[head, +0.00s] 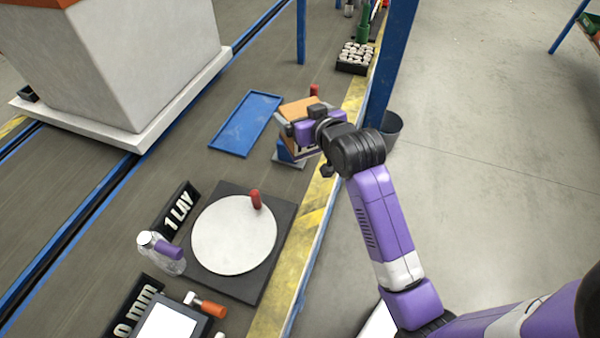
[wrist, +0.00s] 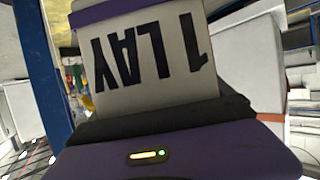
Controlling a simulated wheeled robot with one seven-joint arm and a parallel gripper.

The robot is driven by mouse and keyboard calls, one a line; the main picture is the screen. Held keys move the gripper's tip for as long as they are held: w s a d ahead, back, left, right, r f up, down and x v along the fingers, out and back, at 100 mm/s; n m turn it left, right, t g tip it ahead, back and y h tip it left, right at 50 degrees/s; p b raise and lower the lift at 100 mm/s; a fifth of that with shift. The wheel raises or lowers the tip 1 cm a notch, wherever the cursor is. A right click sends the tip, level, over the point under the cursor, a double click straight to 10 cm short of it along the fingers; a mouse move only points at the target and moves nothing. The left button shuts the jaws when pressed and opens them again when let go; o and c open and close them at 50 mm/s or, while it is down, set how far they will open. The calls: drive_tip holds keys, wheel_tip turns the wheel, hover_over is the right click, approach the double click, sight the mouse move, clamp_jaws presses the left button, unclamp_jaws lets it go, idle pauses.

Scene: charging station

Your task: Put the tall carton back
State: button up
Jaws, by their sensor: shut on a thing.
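The tall carton has a tan top (head: 297,108) in the head view. In the wrist view its light face (wrist: 150,88) carries black "1 LAY" lettering, seen upside down. My gripper (head: 303,125) is shut on it, with purple parts across the carton. The carton is over the right part of the bench, just right of the blue tray (head: 233,139). My gripper hides most of its lower part, so I cannot tell whether it touches anything below.
A small blue stand (head: 287,152) is just below my gripper. A red-topped thing (head: 314,90) is close behind. A round white plate (head: 233,240) on a dark board, a clear bottle (head: 167,262) and a blue post (head: 390,60) are nearby. Several white pieces fill a black crate (head: 353,69).

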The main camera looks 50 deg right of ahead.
wheel_tip(320, 180, down, 19)
drive_tip(key=b, duration=0.4)
drive_tip(key=shift+r, duration=0.2)
drive_tip(key=shift+f+b, duration=0.15)
drive_tip(key=shift+b, duration=0.15)
drive_tip(key=o, duration=1.7)
drive_tip(key=shift+a, duration=0.1)
